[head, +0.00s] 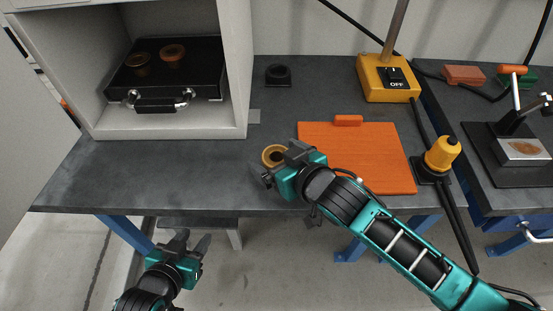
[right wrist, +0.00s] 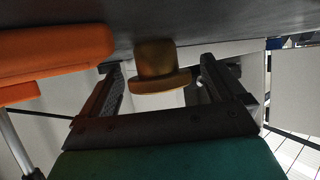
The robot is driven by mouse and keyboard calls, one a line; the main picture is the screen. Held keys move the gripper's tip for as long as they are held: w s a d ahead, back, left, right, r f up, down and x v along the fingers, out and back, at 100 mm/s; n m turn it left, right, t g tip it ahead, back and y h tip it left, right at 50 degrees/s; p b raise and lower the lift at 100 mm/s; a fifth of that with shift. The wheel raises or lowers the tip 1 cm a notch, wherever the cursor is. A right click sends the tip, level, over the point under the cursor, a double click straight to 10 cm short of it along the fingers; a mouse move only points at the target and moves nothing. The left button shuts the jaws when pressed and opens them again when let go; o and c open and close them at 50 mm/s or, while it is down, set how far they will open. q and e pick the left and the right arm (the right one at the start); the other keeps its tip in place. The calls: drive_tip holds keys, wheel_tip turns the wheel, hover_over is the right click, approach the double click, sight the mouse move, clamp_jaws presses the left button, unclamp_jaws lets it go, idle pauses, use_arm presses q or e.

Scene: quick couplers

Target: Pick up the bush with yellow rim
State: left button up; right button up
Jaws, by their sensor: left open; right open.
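The bush with yellow rim (head: 270,152) stands on the dark worktop near its front edge, left of the orange board. In the right wrist view the bush (right wrist: 158,60) shows a brownish-yellow body with a wider flange, between the two fingers. My right gripper (head: 279,162) is open around the bush, with a gap visible on each side in the wrist view. In the head view the gripper hides part of the bush. My left gripper (head: 192,243) is open and empty, low in front of the worktop's front edge.
An orange board (head: 372,160) lies to the right of the bush. A white cabinet (head: 241,100) holds a black case (head: 205,72) with two brownish rings. A yellow switch box (head: 372,88) and yellow-topped tool (head: 441,155) stand right.

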drive_tip(key=shift+w+a+f, duration=0.1)
drive_tip(key=shift+w+a, duration=0.05)
drive_tip(key=shift+w, duration=0.05)
drive_tip(key=shift+c, duration=0.4)
drive_tip(key=c, duration=1.1)
